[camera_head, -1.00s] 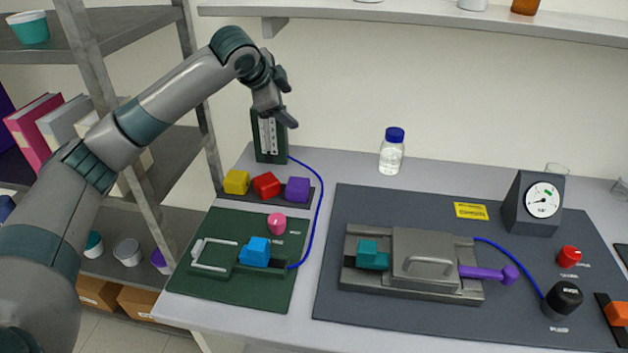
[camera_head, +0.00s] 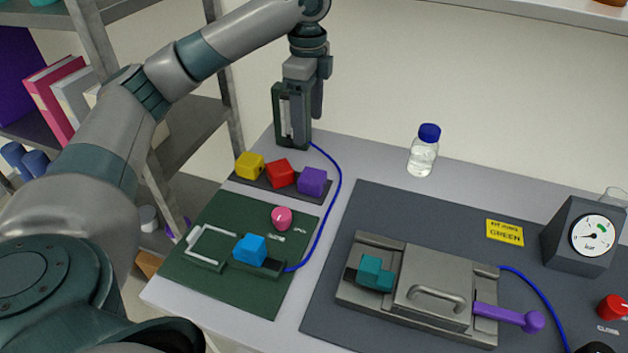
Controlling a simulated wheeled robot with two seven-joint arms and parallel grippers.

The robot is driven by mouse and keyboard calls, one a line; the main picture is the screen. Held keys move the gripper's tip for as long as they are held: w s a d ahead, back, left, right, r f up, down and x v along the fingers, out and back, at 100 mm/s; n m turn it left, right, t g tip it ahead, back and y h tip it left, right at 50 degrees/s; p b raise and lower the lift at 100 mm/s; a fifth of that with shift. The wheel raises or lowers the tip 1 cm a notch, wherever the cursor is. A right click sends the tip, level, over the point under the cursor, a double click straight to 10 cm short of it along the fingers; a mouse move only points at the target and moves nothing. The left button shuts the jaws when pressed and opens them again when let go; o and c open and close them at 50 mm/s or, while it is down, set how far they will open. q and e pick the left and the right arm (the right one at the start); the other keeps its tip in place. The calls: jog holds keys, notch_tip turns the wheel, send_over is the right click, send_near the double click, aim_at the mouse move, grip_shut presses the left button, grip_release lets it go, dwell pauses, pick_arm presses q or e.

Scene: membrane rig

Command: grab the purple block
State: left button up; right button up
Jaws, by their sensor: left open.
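The purple block (camera_head: 312,181) sits at the right end of a dark strip (camera_head: 262,187) near the back left of the table. A red block (camera_head: 280,173) and a yellow block (camera_head: 249,165) stand to its left on the same strip. My left gripper (camera_head: 305,115) points down above and behind the purple block, apart from it. It is open and empty, with one finger partly hidden by or overlapping the green gauge stand (camera_head: 281,117). My right gripper is not in view.
A green board (camera_head: 190,272) with a blue block (camera_head: 250,249) and pink knob (camera_head: 282,217) lies in front. A blue tube (camera_head: 334,205) curves just right of the purple block. A blue-capped bottle (camera_head: 423,158) stands further right. A grey fixture (camera_head: 420,275) sits on a dark mat.

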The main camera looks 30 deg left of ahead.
pick_arm(q)
jog(key=f, duration=0.1)
jog(key=p, duration=0.3)
send_near(312, 175)
jog(key=f, duration=0.5)
jog(key=shift+s+a+f, duration=0.2)
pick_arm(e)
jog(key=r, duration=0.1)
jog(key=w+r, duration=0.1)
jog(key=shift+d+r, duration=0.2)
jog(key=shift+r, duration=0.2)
pick_arm(q)
jog(key=shift+d+f+p, duration=0.1)
jog(key=shift+f+p, duration=0.2)
jog(key=shift+f, duration=0.2)
jog(key=f, duration=0.1)
jog(key=f+p, duration=0.1)
jog(key=f, duration=0.1)
jog(key=shift+w+d, duration=0.15)
jog(key=shift+w, duration=0.05)
jog(key=shift+f, duration=0.6)
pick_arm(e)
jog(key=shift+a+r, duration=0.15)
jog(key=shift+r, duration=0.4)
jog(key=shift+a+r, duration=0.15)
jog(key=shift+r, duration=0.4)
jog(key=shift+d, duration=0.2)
